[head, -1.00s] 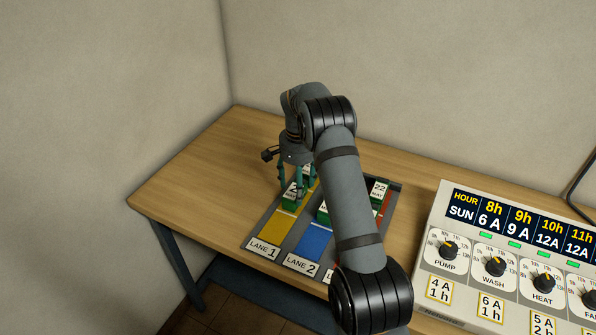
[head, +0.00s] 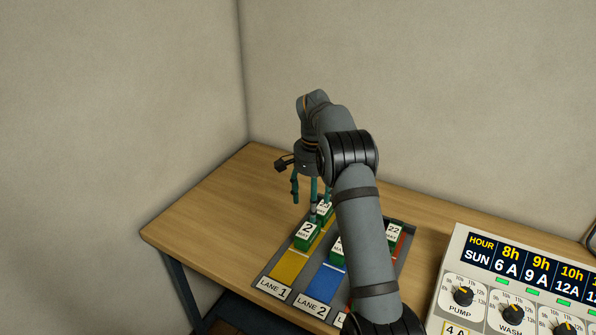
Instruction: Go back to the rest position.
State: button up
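My gripper (head: 311,200) hangs fingers down over the far part of the lane board. Its teal fingers are spread and nothing shows between them. Just below and in front stands a green block with a white top marked 2 (head: 307,235), in yellow lane 1 (head: 288,266). The gripper is apart from this block. Another green block (head: 324,210) stands behind it, partly hidden by a finger. My arm reaches from the lower right up to the gripper and covers part of the board.
A green block marked 22 (head: 393,234) stands by the red lane. Another (head: 337,250) is half hidden by my arm at blue lane 2 (head: 321,284). A control panel (head: 448,290) with dials stands at right. Walls close the back and left. The left tabletop (head: 215,212) is clear.

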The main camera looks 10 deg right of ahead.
aim_at(311, 230)
notch_tip(311, 230, down, 12)
jog(key=shift+f, duration=0.1)
notch_tip(311, 230, up, 3)
jog(key=shift+f+b, duration=0.1)
jog(key=shift+b, duration=0.2)
jog(key=shift+r, duration=0.35)
